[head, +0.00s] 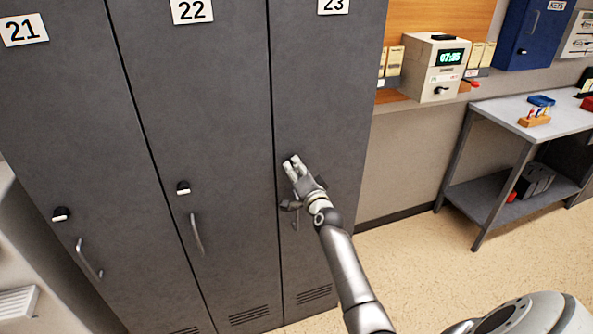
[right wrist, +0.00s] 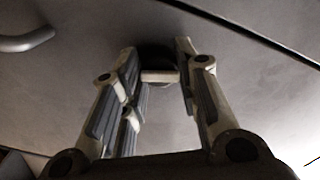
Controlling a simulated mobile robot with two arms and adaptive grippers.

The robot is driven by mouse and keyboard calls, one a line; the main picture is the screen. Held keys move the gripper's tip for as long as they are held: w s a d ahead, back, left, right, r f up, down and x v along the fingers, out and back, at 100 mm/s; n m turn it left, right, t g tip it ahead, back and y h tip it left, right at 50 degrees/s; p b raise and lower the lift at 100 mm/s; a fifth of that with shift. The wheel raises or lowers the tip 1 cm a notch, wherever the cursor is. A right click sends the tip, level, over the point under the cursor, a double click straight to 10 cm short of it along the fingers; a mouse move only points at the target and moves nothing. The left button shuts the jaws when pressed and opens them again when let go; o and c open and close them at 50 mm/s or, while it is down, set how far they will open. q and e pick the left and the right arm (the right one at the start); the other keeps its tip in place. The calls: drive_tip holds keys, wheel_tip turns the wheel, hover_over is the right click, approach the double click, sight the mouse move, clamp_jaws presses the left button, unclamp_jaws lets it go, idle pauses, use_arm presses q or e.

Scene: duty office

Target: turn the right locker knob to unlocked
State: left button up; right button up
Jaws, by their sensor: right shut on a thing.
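The right locker is the grey door numbered 23 (head: 333,5). My right gripper (head: 292,164) is at this door, at knob height, above the door's bar handle (head: 296,219). In the right wrist view my gripper's two fingers (right wrist: 160,72) reach up to the door and are shut on the locker knob (right wrist: 158,76). The knob has a dark round base and a pale grip that lies crosswise between the fingertips. In the head view my fingers mostly hide this knob, so its setting cannot be read there. My left gripper is in neither view.
Lockers 21 (head: 24,30) and 22 (head: 192,11) stand to the left, with their own knobs (head: 61,214) (head: 183,188) and bar handles. A grey side table (head: 500,116) and a shelf with a clock box (head: 434,68) are to the right. Floor between is clear.

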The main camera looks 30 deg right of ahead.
drive_tip(key=shift+m, duration=1.7)
drive_tip(key=o, duration=1)
drive_tip(key=shift+o, duration=0.2)
drive_tip(key=shift+s, duration=0.15)
drive_tip(key=v, duration=1.1)
drive_tip(key=shift+s, duration=0.4)
drive_tip(key=shift+f, duration=0.1)
